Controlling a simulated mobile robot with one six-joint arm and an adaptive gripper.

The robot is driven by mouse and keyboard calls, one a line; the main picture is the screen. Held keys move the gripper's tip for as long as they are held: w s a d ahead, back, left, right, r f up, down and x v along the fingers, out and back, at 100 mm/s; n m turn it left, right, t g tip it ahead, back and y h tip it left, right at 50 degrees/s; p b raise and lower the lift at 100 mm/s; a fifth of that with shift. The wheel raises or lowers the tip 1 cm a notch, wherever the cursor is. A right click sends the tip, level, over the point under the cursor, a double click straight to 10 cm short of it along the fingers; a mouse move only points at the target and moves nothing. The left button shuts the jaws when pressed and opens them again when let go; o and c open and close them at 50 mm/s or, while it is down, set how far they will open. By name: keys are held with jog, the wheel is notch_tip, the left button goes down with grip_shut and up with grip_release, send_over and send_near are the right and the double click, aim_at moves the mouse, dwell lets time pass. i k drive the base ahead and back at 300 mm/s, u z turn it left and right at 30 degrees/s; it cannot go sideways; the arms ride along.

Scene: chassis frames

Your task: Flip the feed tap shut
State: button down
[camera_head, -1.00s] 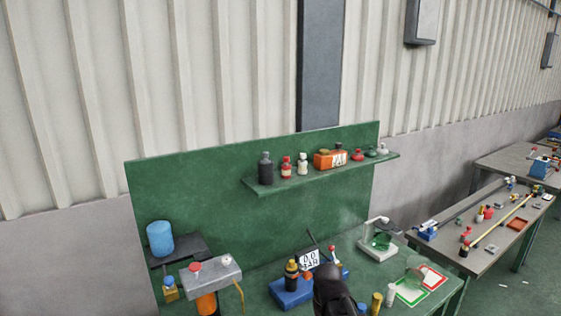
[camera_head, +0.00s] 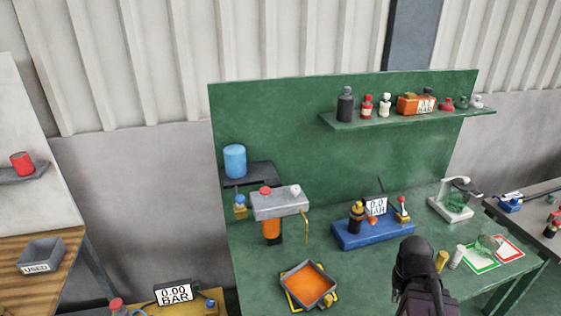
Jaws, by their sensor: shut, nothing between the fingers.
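A blue cylinder tank (camera_head: 235,161) stands on a dark bracket shelf (camera_head: 263,175) at the left of the green bench's back panel. Below it hangs a small brass fitting with a blue top (camera_head: 240,206), which looks like the feed tap; its handle position is too small to tell. My dark gripper (camera_head: 416,250) is at the lower right, in front of the bench, well right of the fitting. It is seen from behind, is shut and holds nothing visible.
A grey unit with a red knob (camera_head: 280,203) stands beside the fitting. A blue block with a 0.0 BAR display (camera_head: 373,233) stands mid-bench. A tray of orange liquid (camera_head: 308,287) lies in front. A shelf of bottles (camera_head: 400,119) is above right.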

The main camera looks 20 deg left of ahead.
aim_at(240, 199)
jog(key=u, duration=4.15)
jog(key=i, duration=0.05)
jog(key=z, duration=2.9)
